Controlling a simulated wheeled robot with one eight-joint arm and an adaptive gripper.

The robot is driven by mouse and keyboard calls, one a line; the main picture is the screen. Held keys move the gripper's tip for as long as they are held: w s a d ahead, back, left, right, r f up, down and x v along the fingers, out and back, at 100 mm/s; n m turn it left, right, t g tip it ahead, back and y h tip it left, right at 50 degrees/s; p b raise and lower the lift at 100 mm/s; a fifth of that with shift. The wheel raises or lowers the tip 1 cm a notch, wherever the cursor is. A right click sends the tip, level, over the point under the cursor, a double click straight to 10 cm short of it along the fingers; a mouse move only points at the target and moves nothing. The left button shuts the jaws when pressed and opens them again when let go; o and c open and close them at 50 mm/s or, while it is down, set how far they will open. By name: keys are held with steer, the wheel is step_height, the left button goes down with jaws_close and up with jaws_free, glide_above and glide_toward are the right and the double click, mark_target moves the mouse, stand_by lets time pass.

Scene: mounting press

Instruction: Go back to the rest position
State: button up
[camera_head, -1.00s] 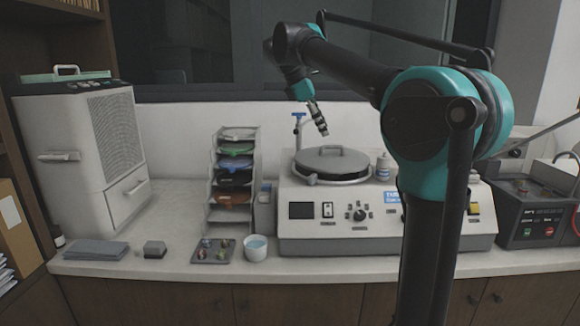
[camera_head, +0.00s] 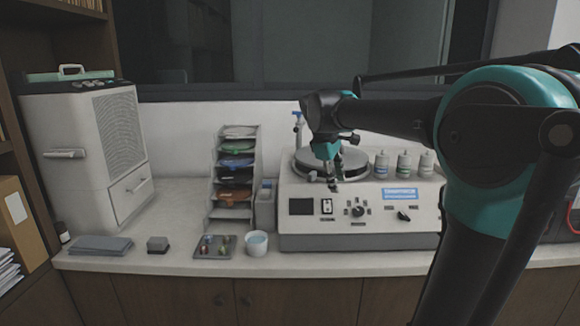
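My gripper (camera_head: 333,182) hangs from the end of my arm, pointing down in front of the round metal disc (camera_head: 362,160) on top of the cream machine (camera_head: 292,226). The fingers are small and dark here, so I cannot tell whether they are open or shut, and I see no object clearly held in them. My arm comes in from the right and hides the right part of the machine and whatever stands behind it.
Three bottles (camera_head: 404,165) stand on the machine, right of the disc. Left of it are a tiered rack (camera_head: 236,180), a white cup (camera_head: 257,243) and a small tray (camera_head: 199,254). A big white cabinet unit (camera_head: 70,180) stands at left.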

steer(key=s+d+f+m+y, duration=0.1)
steer(key=s+f+m, duration=0.4)
steer(key=s+f, duration=0.6)
steer(key=s+d+f+m+t+y, duration=0.1)
steer(key=s+d+f+m, duration=0.3)
steer(key=s+f, duration=0.7)
step_height(320, 180, down, 6)
steer(key=m+y, duration=0.1)
steer(key=m, duration=0.1)
steer(key=shift+m+t+y, duration=0.3)
steer(key=shift+s, duration=0.1)
